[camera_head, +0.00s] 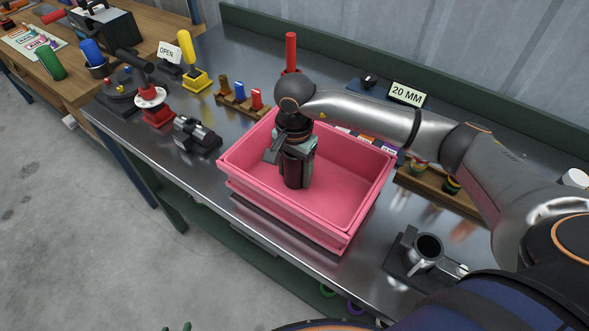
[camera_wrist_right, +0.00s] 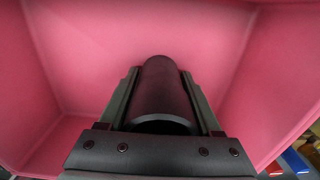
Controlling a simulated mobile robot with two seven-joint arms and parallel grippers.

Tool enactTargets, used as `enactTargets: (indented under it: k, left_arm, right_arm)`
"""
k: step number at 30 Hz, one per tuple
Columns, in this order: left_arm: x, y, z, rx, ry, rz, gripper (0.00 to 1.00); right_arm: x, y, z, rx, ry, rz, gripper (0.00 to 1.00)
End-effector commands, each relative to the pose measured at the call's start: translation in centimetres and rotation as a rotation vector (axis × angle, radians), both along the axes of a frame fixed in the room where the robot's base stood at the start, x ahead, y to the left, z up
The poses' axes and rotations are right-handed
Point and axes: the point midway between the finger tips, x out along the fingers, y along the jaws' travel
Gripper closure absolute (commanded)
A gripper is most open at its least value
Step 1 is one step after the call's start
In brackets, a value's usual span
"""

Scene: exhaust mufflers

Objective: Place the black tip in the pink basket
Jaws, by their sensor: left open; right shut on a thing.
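The black tip (camera_head: 294,172) is a dark cylinder, held upright inside the pink basket (camera_head: 333,235). My right gripper (camera_head: 300,160) is shut on it and points down between the basket walls. In the right wrist view the black tip (camera_wrist_right: 165,85) sits between the two fingers of my right gripper (camera_wrist_right: 162,90), with pink walls and floor around it. I cannot tell whether its lower end touches the basket floor. Only the fingertips of my left gripper (camera_head: 178,327) show at the bottom edge of the head view, apart and empty, away from the table.
The basket stands on a metal table (camera_head: 240,60). A black holder with a round tube (camera_head: 427,248) is at its right. A dark clamp (camera_head: 197,135), a red stand (camera_head: 153,105) and a wooden rack (camera_head: 240,100) are to its left. A red rod (camera_head: 291,52) stands behind.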

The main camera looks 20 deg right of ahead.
Motion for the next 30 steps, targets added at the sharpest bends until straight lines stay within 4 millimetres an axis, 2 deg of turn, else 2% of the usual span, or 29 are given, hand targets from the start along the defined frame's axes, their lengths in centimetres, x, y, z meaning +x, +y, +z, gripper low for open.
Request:
enactTargets:
  k: [1,2,9,17,21,26,30]
  left_arm:
    - [0.0,0.0,-0.4,0.0,-0.001,0.0,0.5]
    - [0.0,0.0,-0.2,0.0,-0.001,0.0,0.5]
    - [0.1,0.0,-0.1,0.0,-0.002,0.0,0.5]
    - [0.1,0.0,0.0,0.0,-0.002,0.0,0.5]
    - [0.1,0.0,0.2,-0.001,-0.003,0.0,0.5]
    - [0.1,0.0,-0.3,-0.001,-0.004,0.0,0.5]
    - [0.1,0.0,-0.7,-0.001,-0.003,0.0,0.5]
  right_arm:
    - [0.0,0.0,-0.3,0.001,-0.001,0.0,0.99]
    - [0.0,0.0,-0.2,0.0,0.0,0.0,0.32]
    - [0.0,0.0,-0.2,0.0,0.0,0.0,0.05]
    - [0.0,0.0,-0.1,0.0,0.0,0.0,0.05]
    - [0.1,0.0,0.7,0.001,-0.003,0.0,0.05]
    - [0.2,0.0,3.7,0.0,-0.007,0.001,0.05]
    - [0.1,0.0,6.9,0.0,-0.007,0.001,0.05]
